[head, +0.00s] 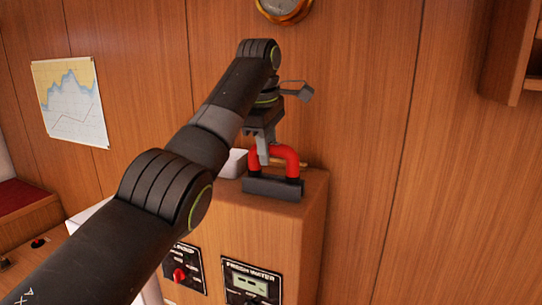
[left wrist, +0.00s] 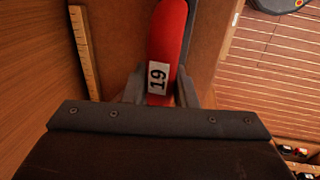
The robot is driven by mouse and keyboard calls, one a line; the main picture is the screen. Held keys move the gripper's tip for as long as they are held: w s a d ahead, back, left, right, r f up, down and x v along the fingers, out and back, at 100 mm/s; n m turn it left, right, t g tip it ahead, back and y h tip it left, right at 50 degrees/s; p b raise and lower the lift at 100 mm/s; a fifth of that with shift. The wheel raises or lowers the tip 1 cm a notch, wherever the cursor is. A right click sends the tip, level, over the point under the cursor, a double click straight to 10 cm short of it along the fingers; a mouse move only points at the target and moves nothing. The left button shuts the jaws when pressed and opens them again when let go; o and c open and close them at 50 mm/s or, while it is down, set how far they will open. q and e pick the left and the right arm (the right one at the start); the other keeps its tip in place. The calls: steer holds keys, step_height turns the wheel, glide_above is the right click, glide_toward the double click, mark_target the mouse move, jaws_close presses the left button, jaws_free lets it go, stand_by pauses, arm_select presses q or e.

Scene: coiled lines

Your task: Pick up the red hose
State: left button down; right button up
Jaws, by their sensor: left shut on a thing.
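My right gripper is in neither view.
A white object (head: 235,162) stands behind my left arm on the cabinet. A wooden ruler (left wrist: 84,50) lies beside the hose. Control panels (head: 250,282) are on the cabinet front. The paneled wall (head: 350,90) is close behind; a shelf (head: 512,50) juts out at upper right.

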arm_select(q)
steer(key=shift+r, duration=0.2)
steer(key=shift+r, duration=0.25)
step_height(320, 180, up, 8)
steer(key=p, duration=0.5)
steer(key=shift+f, duration=0.25)
steer(key=shift+r+p, duration=0.85)
steer(key=shift+p, duration=0.25)
